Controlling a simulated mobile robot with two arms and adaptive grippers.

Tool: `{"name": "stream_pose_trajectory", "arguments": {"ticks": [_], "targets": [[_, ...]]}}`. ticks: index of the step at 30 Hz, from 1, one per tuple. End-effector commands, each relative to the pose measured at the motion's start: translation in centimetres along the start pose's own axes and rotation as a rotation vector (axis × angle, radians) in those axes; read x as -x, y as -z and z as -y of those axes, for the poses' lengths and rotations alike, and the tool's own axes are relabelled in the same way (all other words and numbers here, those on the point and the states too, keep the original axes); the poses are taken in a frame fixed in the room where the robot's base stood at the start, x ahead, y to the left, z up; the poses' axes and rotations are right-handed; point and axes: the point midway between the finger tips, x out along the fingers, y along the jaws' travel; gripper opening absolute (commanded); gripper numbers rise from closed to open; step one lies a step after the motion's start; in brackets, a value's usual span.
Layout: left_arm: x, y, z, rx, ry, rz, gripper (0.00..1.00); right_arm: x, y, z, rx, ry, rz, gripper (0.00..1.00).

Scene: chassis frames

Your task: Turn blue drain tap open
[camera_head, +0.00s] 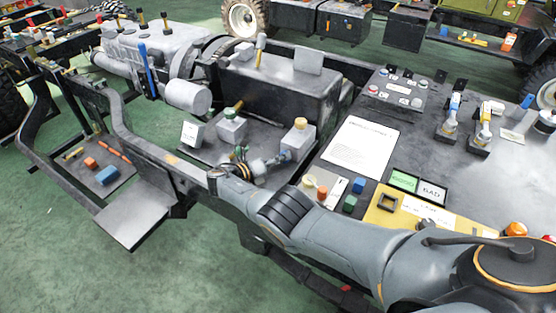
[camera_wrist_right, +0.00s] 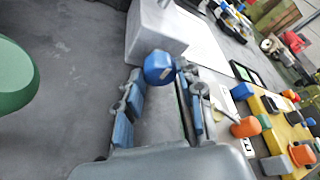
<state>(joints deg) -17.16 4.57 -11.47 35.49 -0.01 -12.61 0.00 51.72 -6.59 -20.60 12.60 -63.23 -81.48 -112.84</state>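The blue tap knob (camera_wrist_right: 158,67) shows in the right wrist view, in front of a pale grey block (camera_wrist_right: 160,30). My right gripper (camera_wrist_right: 160,80) has its two blue-padded fingers apart, with the knob between or just beyond their tips; I cannot tell whether they touch it. In the head view my right gripper (camera_head: 268,165) is low over the grey plate, beside the grey block with a yellow knob (camera_head: 300,123). A small blue spot (camera_head: 286,156) shows at its tip, and I cannot tell knob from finger pad there. My left gripper is not in view.
To the right, the bench holds a white paper sheet (camera_head: 361,146), a yellow tray (camera_head: 388,211) and small coloured parts. A grey tank (camera_head: 285,87) stands behind.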

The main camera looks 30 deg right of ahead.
Motion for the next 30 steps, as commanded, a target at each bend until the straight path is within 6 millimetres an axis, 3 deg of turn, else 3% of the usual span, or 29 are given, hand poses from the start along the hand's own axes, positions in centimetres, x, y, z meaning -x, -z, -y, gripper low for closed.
{"name": "stream_pose_trajectory", "arguments": {"ticks": [11,16,20,30], "targets": [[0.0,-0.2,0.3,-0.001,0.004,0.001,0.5,0.1,0.0,0.0,-0.001,-0.001,0.0,0.46],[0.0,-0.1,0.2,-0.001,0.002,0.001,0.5,1.3,0.0,-0.1,-0.002,-0.001,0.002,0.46],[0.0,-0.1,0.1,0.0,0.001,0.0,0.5,3.1,0.1,-0.1,-0.003,-0.004,0.0,0.46],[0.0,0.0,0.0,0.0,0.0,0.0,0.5,10.2,0.0,-0.1,-0.001,-0.003,0.0,0.46]]}}
